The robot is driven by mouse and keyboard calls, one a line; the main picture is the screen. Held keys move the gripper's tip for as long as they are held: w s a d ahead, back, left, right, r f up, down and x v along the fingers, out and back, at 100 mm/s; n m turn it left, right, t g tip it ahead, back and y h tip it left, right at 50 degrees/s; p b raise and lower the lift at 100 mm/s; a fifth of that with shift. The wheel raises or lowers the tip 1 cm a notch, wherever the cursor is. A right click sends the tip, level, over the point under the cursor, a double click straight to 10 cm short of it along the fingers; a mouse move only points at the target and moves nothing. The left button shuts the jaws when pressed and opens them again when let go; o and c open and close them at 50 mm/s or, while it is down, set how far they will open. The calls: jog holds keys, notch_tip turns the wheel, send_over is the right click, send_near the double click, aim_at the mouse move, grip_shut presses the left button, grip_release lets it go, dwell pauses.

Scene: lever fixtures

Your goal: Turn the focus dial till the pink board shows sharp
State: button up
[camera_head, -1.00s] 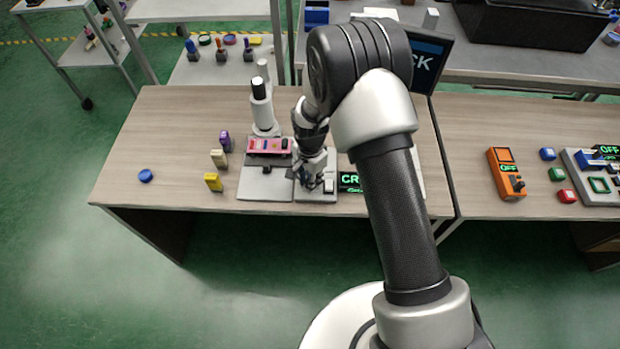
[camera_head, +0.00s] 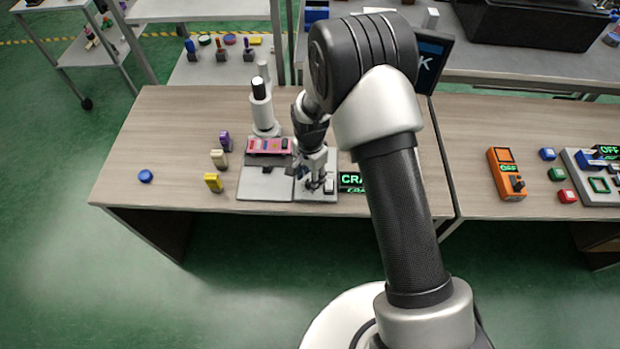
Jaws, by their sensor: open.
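The pink board (camera_head: 269,145) lies on the grey plate (camera_head: 265,185) beneath the white microscope-like stand (camera_head: 262,108) on the left table. My gripper (camera_head: 316,185) points down over the smaller grey plate just to the right of the pink board. It is open. A small white block (camera_head: 329,186) shows beside the fingers. The focus dial cannot be made out; the gripper may be covering it. A dark display (camera_head: 351,181) with green letters stands right of the gripper, partly hidden by my arm. A screen (camera_head: 428,62) behind my arm is mostly covered.
A blue disc (camera_head: 145,176) and purple (camera_head: 225,140), cream (camera_head: 219,159) and yellow (camera_head: 213,182) blocks stand left of the plate. An orange device (camera_head: 506,174) and coloured buttons sit on the right table.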

notch_tip(320, 180, up, 10)
jog(key=shift+r, duration=0.25)
dwell(0.5)
jog(key=s+d+r+n+t, duration=0.15)
jog(key=s+d+r, duration=0.3)
jog(key=r, duration=0.55)
jog(key=s+d+r+n+t, duration=0.1)
jog(key=s+d+r+n, duration=0.3)
jog(key=r, duration=0.5)
jog(key=s+d+r+n+t, duration=0.1)
jog(key=s+d+r+n, duration=0.1)
jog(key=s, duration=0.6)
jog(key=s+d+r+n+t, duration=0.1)
jog(key=s+d+r+n, duration=0.1)
jog(key=s, duration=0.7)
jog(key=shift+s+d+r, duration=0.25)
jog(key=shift+d+r, duration=0.5)
jog(key=shift+d, duration=0.1)
